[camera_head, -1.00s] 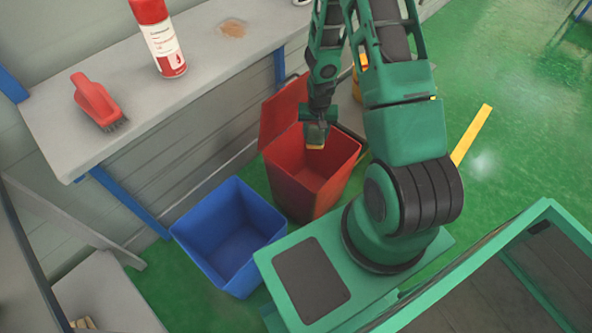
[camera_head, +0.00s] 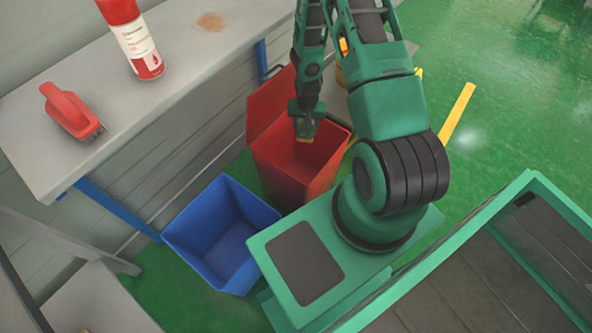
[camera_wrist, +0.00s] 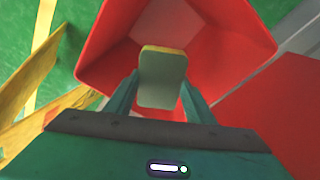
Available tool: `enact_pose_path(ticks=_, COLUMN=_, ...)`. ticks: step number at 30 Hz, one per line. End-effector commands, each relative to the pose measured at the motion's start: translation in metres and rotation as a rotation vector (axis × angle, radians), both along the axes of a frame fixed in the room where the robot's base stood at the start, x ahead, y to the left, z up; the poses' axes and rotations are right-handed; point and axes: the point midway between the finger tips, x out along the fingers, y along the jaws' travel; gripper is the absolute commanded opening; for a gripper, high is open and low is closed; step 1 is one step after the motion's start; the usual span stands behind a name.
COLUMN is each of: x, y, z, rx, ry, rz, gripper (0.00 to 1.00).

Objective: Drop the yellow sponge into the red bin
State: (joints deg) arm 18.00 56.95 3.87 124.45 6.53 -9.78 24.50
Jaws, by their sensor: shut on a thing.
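My gripper (camera_head: 305,134) is above the open red bin (camera_head: 278,166) in the head view. In the wrist view my gripper (camera_wrist: 160,88) is shut on the sponge (camera_wrist: 162,80), which shows a grey-green face and a yellow edge. Only a small yellowish bit of the sponge shows below the fingers in the head view. The red bin's opening (camera_wrist: 110,55) lies behind the sponge in the wrist view. Its red lid (camera_head: 270,103) stands open at the back.
An open blue bin (camera_head: 205,245) stands in front of the red bin, to the left. A grey bench (camera_head: 170,85) holds a red brush (camera_head: 68,108) and a red spray can (camera_head: 131,40). A yellow bar (camera_head: 457,113) is at the right on the green floor.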

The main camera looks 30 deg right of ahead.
Motion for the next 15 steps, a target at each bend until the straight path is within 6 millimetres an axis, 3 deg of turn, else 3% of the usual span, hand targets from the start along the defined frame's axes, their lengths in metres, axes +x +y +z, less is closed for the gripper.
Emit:
enact_pose_path(ticks=8, x=-0.0001, y=0.0003, z=-0.0016, rx=0.0, ry=0.0, rz=0.0, gripper=0.13)
enact_pose_path(ticks=9, x=-0.0002, y=0.0003, z=-0.0015, rx=0.0, ry=0.0, rz=0.0, gripper=0.53)
enact_pose_path(ticks=11, x=-0.0002, y=0.0003, z=-0.0015, rx=0.0, ry=0.0, rz=0.0, gripper=0.68)
enact_pose_path(ticks=15, x=-0.0002, y=0.0003, z=-0.0014, rx=0.0, ry=0.0, rz=0.0, gripper=0.71)
